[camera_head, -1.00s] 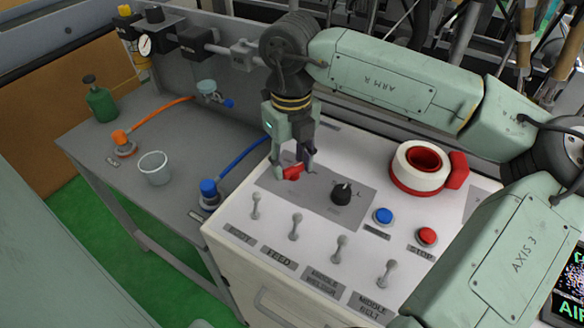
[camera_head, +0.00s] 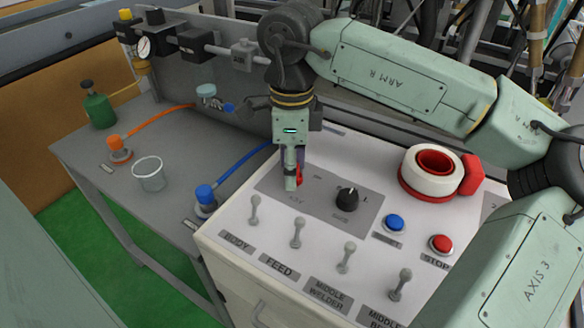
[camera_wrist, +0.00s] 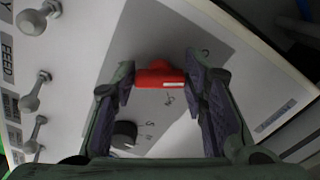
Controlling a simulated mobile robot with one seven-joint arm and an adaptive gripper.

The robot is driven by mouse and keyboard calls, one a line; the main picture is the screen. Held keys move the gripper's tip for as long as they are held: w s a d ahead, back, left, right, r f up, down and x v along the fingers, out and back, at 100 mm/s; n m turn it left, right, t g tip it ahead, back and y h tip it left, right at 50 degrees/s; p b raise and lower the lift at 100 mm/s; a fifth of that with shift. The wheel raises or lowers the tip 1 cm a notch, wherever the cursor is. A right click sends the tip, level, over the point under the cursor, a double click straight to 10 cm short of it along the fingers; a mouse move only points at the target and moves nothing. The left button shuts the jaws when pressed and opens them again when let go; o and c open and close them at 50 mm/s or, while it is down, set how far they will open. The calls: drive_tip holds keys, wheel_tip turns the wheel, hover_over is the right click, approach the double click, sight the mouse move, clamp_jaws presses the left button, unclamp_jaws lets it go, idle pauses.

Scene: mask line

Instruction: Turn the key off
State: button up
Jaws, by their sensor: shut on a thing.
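The red key (camera_head: 299,175) sits on the grey plate (camera_head: 326,208) on top of the white control panel. My gripper (camera_head: 292,178) points down over it and hides most of it in the head view. In the wrist view the red key (camera_wrist: 160,76) lies between the two fingertips, and my gripper (camera_wrist: 158,80) is shut on it. Small marks are printed on the plate around the key, too small to read surely.
A black knob (camera_head: 347,199) stands right of the key. Several toggle switches (camera_head: 298,232) line the panel's front. A blue button (camera_head: 395,223), a red button (camera_head: 441,244) and a red-and-white round switch (camera_head: 430,172) are to the right.

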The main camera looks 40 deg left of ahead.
drive_tip(key=shift+s+n, duration=0.1)
drive_tip(key=shift+n, duration=1.4)
drive_tip(key=shift+d, duration=0.1)
drive_tip(key=o, duration=1.2)
drive_tip(key=shift+c, duration=0.2)
wheel_tip(320, 180, up, 12)
